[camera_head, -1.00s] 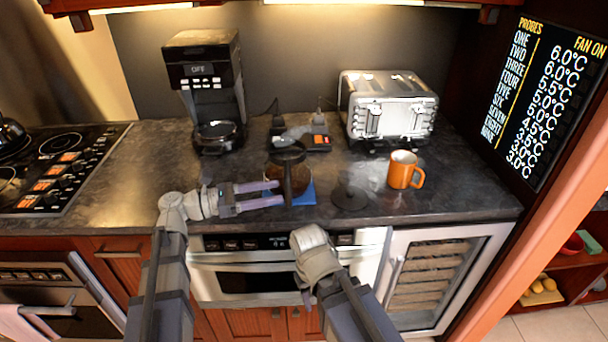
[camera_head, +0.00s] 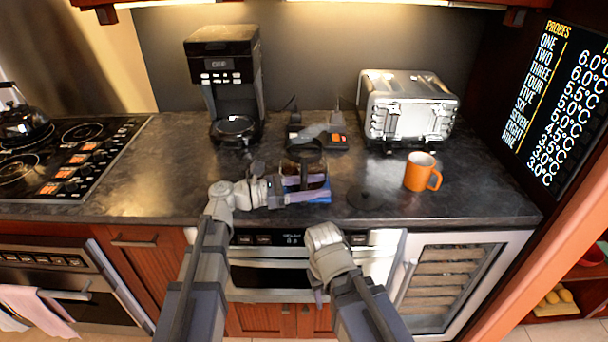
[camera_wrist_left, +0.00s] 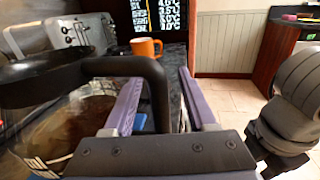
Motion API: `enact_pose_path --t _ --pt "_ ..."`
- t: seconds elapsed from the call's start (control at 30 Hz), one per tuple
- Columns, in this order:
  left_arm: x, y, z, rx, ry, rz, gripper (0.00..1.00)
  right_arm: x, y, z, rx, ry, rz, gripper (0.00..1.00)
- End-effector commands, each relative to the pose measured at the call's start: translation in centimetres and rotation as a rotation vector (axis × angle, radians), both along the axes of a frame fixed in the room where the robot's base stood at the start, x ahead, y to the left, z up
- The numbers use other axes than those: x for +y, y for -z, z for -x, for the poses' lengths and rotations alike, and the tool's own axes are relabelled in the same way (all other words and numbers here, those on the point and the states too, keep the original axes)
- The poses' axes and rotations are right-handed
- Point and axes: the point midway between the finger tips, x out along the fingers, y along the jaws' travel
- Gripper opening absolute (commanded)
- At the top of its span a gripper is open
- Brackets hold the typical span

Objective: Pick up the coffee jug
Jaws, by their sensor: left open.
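The coffee jug (camera_head: 305,158) stands on a blue mat on the counter, with a dark rim and brown contents. In the left wrist view its glass body (camera_wrist_left: 75,122) fills the left side, and its black handle (camera_wrist_left: 158,95) stands between my purple fingers. My left gripper (camera_head: 308,190) is open at the near side of the jug, with a finger on either side of the handle. A gap shows between the handle and the right finger; contact on the left side is unclear. My right gripper (camera_head: 318,292) hangs in front of the oven, its fingers mostly hidden.
A coffee maker (camera_head: 225,85) stands behind left, a toaster (camera_head: 408,108) behind right. An orange mug (camera_head: 420,172) and a dark round lid-like disc (camera_head: 364,199) lie to the right. A small device with an orange part (camera_head: 337,138) sits behind the jug. Counter left of the jug is clear.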

Motion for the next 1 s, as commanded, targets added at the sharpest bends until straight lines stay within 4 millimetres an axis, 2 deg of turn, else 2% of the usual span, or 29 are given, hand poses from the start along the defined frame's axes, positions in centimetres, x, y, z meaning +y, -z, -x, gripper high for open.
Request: enact_pose_path --t 0.27,0.8,1.0 --pt "-0.38 0.00 -0.09 0.000 -0.001 0.000 0.57 0.00 0.00 0.00 0.000 0.000 0.000 0.50" --pt "-0.35 0.00 -0.08 0.000 -0.001 0.000 0.00 0.00 0.00 0.00 0.000 0.000 0.000 0.50" --pt "-0.35 0.00 -0.08 0.000 -0.001 0.000 0.00 0.00 0.00 0.00 0.000 0.000 0.000 0.50"
